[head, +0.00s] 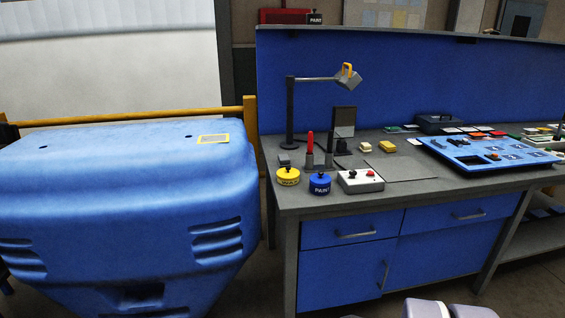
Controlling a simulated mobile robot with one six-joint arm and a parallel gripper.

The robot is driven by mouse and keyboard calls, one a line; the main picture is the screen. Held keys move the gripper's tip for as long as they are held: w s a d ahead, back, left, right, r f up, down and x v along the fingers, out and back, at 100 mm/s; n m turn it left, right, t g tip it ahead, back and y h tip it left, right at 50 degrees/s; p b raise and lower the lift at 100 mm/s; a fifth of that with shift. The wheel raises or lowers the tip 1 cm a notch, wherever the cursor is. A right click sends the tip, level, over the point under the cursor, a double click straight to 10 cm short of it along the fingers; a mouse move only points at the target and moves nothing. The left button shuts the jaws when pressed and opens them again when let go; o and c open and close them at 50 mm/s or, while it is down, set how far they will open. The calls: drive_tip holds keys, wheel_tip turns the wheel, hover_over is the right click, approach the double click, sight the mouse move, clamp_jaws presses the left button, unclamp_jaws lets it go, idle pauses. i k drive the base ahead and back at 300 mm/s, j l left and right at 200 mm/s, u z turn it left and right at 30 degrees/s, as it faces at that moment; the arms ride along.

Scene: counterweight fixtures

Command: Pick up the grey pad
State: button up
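A small dark grey block (284,159), which looks like a pad, lies on the left end of the workbench top, behind the yellow paint pot and near the lamp's base. A larger flat grey sheet (408,168) lies on the middle of the bench top; I cannot tell for certain which of the two is the grey pad. Nothing appears to lie on the small block. My gripper is not in view; only pale rounded parts, probably of my arm, show at the bottom edge.
A yellow paint pot (288,176), a blue paint pot (320,184) and a white control box (360,181) line the front edge. A desk lamp (290,115) rises behind. A blue tray (470,160) is right. A large blue casing (120,210) stands left of the bench.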

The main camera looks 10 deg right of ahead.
sight(284, 161)
drive_tip(key=i+j, duration=0.15)
drive_tip(key=i, duration=0.3)
drive_tip(key=i+j+z, duration=0.15)
drive_tip(key=i, duration=0.35)
drive_tip(key=i+j, duration=0.2)
drive_tip(key=i, duration=0.25)
drive_tip(key=i+j+z, duration=0.15)
drive_tip(key=i, duration=0.3)
drive_tip(key=i+j, duration=0.35)
drive_tip(key=i+z, duration=0.05)
drive_tip(key=i, duration=0.05)
